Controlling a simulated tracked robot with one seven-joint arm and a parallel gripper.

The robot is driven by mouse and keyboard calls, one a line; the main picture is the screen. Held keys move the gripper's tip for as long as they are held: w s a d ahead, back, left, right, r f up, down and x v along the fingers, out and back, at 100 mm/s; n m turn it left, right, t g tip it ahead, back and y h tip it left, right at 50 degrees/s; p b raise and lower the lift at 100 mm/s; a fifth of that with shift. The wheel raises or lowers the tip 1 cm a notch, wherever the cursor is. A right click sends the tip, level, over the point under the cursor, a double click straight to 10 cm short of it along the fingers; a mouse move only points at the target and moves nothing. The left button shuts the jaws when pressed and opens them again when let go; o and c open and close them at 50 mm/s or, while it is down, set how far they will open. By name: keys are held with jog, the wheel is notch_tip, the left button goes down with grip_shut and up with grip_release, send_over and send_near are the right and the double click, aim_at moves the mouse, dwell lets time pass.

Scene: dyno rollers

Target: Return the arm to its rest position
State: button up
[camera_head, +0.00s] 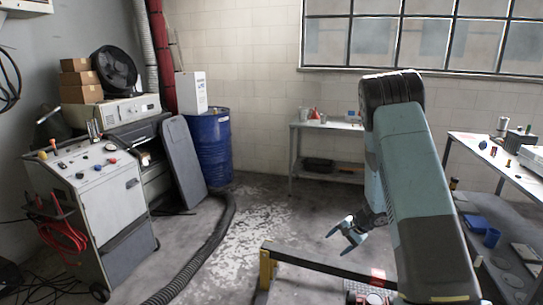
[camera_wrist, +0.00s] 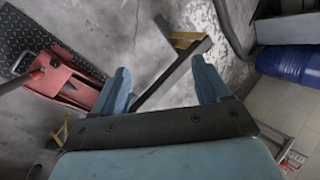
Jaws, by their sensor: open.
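My gripper (camera_head: 344,234) hangs low in the middle of the head view, in front of and below the bulk of my teal arm. Its two fingers are spread apart. In the wrist view the gripper (camera_wrist: 165,85) shows two blue fingers wide apart, with nothing held between them. A dark bar with yellow ends (camera_wrist: 172,72) lies beyond the fingertips, apart from them as far as I can tell. The arm is bent, with its elbow high at the right of the head view.
A yellow-ended dark rail (camera_head: 320,263) runs below my gripper. A red floor jack (camera_wrist: 62,80) stands at left in the wrist view. A blue drum (camera_head: 211,148), grey cart (camera_head: 85,200), back table (camera_head: 330,126) and right workbench (camera_head: 500,155) stand around. A thick hose (camera_head: 205,255) crosses the floor.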

jog(key=s+a+r+n, duration=0.2)
jog(key=s+r, duration=0.2)
jog(key=r, duration=0.5)
jog(key=s+a+r+n, duration=0.1)
jog(key=s+a+r, duration=0.1)
jog(key=s+r, duration=0.5)
jog(key=s+a+r+n, duration=0.1)
jog(key=s+r+n, duration=0.1)
jog(key=r, duration=0.9)
jog(key=s+d+r+n+h, duration=0.1)
jog(key=s+r, duration=0.3)
jog(key=s, duration=0.4)
jog(key=s+d+r+n+t+h, duration=0.1)
jog(key=s+r+h, duration=0.2)
jog(key=s, duration=0.6)
jog(key=s+d+r+n+t+h, duration=0.1)
jog(key=s+r, duration=0.4)
jog(key=s, duration=0.3)
jog(key=shift+s+d+r+n+h, duration=0.2)
jog(key=shift+d+n+h, duration=0.1)
jog(key=shift+h, duration=0.1)
